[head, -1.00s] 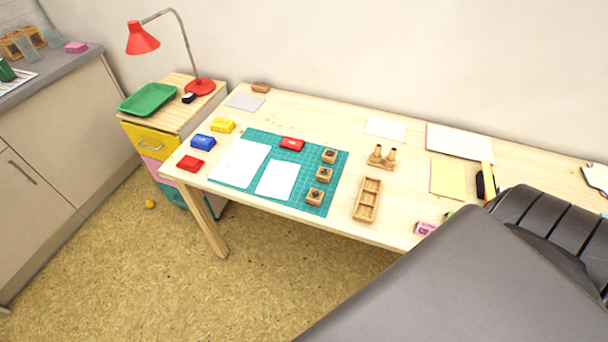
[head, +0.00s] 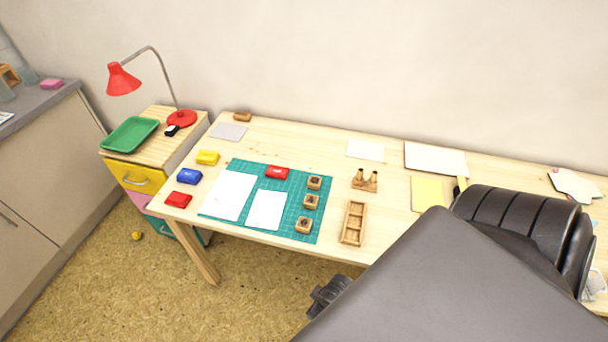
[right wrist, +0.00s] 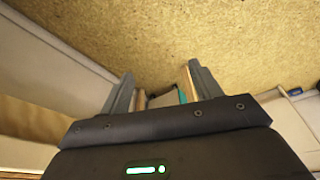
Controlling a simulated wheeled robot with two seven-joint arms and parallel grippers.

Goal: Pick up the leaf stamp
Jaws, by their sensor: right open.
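Three small wooden block stamps stand in a column on the right edge of the green mat (head: 272,236) in the head view: a far one (head: 314,183), a middle one (head: 310,202) and a near one (head: 303,225). Their dark top marks are too small to tell which is the leaf stamp. My right gripper (right wrist: 160,70) is open and empty in the right wrist view, with the floor beyond its fingers. It is apart from the stamps. My left gripper is not in view.
A wooden tray (head: 343,237) and a wooden holder (head: 364,186) stand right of the mat. My dark arm covers the lower right, hiding the table there.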

